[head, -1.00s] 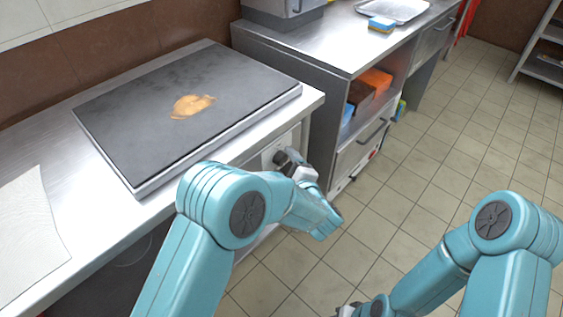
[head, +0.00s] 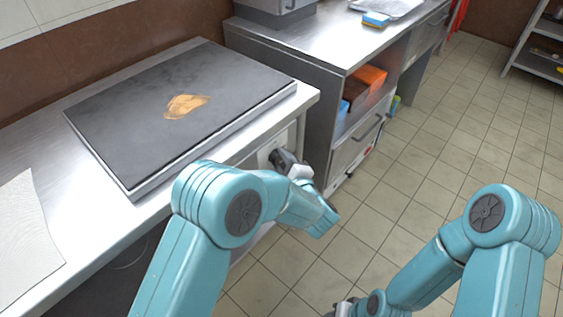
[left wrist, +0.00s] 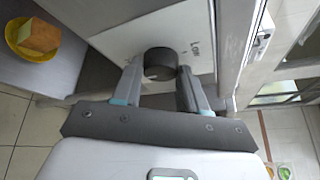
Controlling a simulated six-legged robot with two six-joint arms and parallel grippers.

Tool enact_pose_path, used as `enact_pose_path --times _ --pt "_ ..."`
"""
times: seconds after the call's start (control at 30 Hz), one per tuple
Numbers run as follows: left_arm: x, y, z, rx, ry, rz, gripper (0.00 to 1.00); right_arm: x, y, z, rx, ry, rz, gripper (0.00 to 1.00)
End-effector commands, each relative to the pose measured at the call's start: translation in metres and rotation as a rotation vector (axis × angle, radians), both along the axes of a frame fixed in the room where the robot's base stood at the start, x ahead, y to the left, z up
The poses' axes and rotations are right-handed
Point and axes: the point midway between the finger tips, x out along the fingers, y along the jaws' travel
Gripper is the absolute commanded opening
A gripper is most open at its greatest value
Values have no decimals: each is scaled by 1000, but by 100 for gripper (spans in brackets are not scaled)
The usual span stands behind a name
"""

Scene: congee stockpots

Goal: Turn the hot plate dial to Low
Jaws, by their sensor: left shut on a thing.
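The hot plate (head: 215,78) is a dark flat slab on the steel counter, with a brown stain on top. Its dial (left wrist: 160,62) is a dark round knob on a white panel (left wrist: 120,42) on the counter's front. My right gripper (head: 343,308) is at the bottom edge, partly cut off, away from the counter.
A second steel counter (head: 335,48) with shelves and coloured bins stands to the right of the panel. A pale cloth (head: 28,235) lies on the near counter. A yellow bowl (left wrist: 22,50) shows in the left wrist view. The tiled floor at right is open.

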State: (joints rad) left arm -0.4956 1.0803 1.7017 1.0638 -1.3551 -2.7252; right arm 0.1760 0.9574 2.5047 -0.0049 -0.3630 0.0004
Motion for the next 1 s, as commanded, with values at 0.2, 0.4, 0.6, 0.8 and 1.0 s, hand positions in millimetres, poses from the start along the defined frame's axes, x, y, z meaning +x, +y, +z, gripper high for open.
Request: enact_pose_path --times 0.2,0.4,0.6,0.8,1.0 --pt "0 1 -2 -58 -83 -2 12 0 0 -3 0 0 0 43" --pt "0 1 -5 -147 -206 -1 12 0 0 -11 0 0 0 43" --pt "0 1 -7 -232 -326 0 12 0 0 -22 0 0 0 43" --pt "0 1 -7 -299 -416 0 12 0 0 -31 0 0 0 43" --pt "1 1 -6 -337 -468 0 12 0 0 -37 0 0 0 43"
